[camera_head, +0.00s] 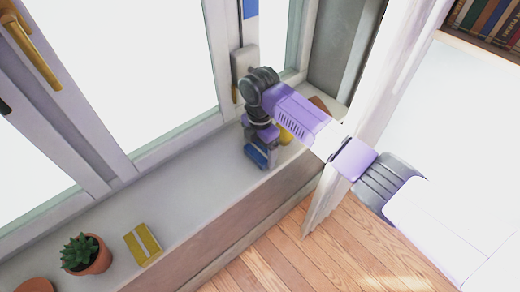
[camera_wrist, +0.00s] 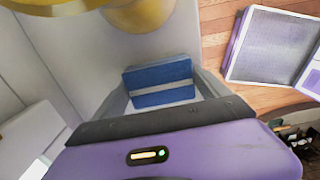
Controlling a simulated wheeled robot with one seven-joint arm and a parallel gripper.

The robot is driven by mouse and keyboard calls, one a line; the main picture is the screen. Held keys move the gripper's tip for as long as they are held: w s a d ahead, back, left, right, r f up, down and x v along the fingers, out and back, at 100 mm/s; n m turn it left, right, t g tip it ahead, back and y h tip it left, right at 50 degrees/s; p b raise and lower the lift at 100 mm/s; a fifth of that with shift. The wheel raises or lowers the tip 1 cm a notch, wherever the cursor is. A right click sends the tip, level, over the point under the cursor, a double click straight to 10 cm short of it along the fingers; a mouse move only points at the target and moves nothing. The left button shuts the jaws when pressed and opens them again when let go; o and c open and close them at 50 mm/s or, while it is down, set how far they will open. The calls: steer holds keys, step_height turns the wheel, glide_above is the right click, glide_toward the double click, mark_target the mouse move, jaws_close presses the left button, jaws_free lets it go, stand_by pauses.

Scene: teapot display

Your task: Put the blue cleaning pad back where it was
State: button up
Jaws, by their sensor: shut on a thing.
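The blue cleaning pad (camera_head: 256,156) has a pale stripe across it, clear in the wrist view (camera_wrist: 160,74). It is between the fingers of my gripper (camera_wrist: 162,92), which is shut on it. In the head view my gripper (camera_head: 262,150) points down over the far part of the white window sill (camera_head: 190,178). The pad is at or just above the sill; I cannot tell whether it touches. My wrist hides part of it from the head camera.
A yellow rounded object (camera_head: 286,134) stands close beside my gripper, and looms at the wrist view's top (camera_wrist: 140,14). A yellow striped block (camera_head: 143,244) and a potted succulent (camera_head: 86,254) stand on the near sill. The sill between is clear. Window frames border it behind.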

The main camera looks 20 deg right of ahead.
mark_target(260, 150)
steer(key=shift+f, duration=0.15)
steer(key=o, duration=1)
steer(key=shift+o, duration=0.2)
step_height(260, 150, up, 12)
steer(key=b, duration=0.1)
steer(key=shift+r, duration=0.2)
